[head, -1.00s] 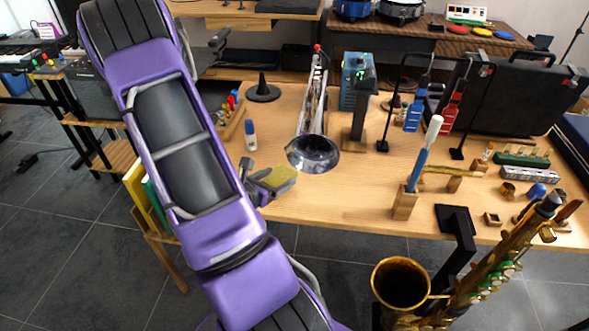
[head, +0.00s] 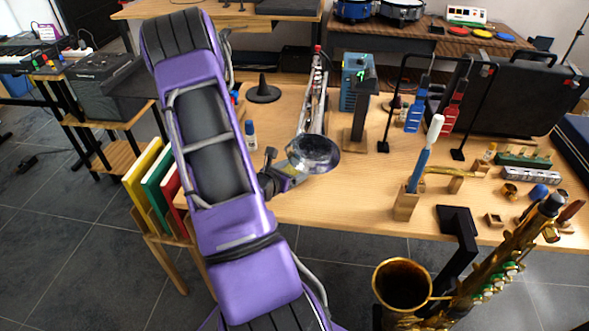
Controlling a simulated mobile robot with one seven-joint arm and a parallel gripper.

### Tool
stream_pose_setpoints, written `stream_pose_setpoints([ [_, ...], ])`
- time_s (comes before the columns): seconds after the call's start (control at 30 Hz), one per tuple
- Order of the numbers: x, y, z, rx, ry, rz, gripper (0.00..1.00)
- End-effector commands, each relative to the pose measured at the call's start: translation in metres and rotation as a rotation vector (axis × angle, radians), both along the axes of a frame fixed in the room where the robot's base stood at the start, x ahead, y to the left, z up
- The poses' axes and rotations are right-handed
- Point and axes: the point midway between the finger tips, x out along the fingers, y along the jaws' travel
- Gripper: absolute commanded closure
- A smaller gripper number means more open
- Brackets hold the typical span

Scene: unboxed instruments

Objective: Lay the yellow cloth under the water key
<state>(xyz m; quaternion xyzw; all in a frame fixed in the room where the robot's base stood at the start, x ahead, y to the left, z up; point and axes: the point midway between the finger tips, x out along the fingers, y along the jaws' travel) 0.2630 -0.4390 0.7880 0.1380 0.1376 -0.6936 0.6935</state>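The trumpet (head: 313,108) lies on the wooden table with its silver bell (head: 312,153) facing me. Its water key is too small to make out. My gripper (head: 288,180) is low over the table, just left of and under the bell's near rim in the picture. It appears shut on the yellow cloth, of which only a small dull-yellow part (head: 290,184) shows; the bell and fingers hide the rest. I cannot tell whether the cloth touches the table or the bell.
A black cone stand (head: 263,92) and a small white-and-blue bottle (head: 250,135) stand left of the trumpet. A black post (head: 359,118) stands close on its right. Table in front of the bell is clear.

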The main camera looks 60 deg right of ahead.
Motion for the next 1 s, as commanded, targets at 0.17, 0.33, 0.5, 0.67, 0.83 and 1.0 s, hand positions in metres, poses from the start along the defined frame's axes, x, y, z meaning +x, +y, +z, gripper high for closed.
stream_pose_setpoints([
  [0.17, 0.000, 0.000, -0.005, 0.000, 0.001, 0.000, 0.73],
  [0.33, 0.000, 0.000, -0.002, 0.000, 0.000, 0.000, 0.00],
  [0.5, 0.000, 0.000, -0.002, 0.000, 0.001, 0.000, 0.00],
  [0.67, 0.000, 0.005, 0.003, 0.001, 0.001, 0.001, 0.00],
  [0.83, 0.002, 0.035, 0.016, 0.001, 0.001, 0.006, 0.00],
  [1.0, 0.001, 0.070, 0.030, 0.000, 0.001, 0.005, 0.00],
])
